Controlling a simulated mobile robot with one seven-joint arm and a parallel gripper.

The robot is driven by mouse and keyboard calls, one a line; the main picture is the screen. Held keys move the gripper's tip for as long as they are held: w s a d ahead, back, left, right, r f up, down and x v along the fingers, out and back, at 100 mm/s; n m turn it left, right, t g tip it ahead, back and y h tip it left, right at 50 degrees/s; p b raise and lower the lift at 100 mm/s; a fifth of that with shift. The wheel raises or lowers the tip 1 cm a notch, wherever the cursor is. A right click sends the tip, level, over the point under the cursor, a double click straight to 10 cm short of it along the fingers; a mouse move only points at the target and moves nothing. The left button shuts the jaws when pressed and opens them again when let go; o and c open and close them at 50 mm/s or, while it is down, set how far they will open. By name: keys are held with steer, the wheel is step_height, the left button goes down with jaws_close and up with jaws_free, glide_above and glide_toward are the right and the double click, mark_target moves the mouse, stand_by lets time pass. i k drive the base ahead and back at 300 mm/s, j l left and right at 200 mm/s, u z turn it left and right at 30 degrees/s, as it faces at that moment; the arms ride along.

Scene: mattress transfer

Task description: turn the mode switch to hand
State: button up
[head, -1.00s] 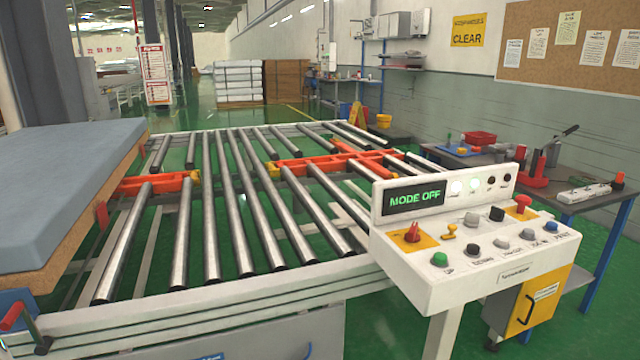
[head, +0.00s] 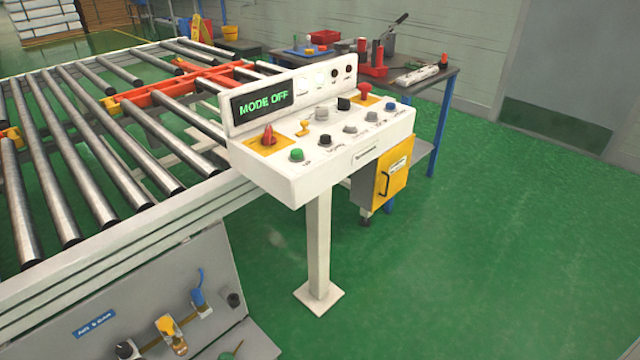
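The white control console (head: 300,178) stands on a single post at the right corner of the roller table. Its display (head: 263,102) reads "MODE OFF" in green. The labels are too small to read, so I cannot tell which control is the mode switch. My gripper is not in view.
The roller table (head: 110,165) fills the left. A lower panel (head: 150,310) with valves and fittings slopes below its front edge. A workbench (head: 430,82) with tools and a yellow cabinet (head: 393,172) stand behind the console. Green floor (head: 480,260) is clear in front and right.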

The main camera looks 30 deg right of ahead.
mark_target(321, 113)
steer(key=i+l+z, duration=0.25)
steer(key=i+l, duration=0.15)
steer(key=i+l+z, duration=0.3)
steer(key=i+l, duration=0.05)
steer(key=i, duration=0.1)
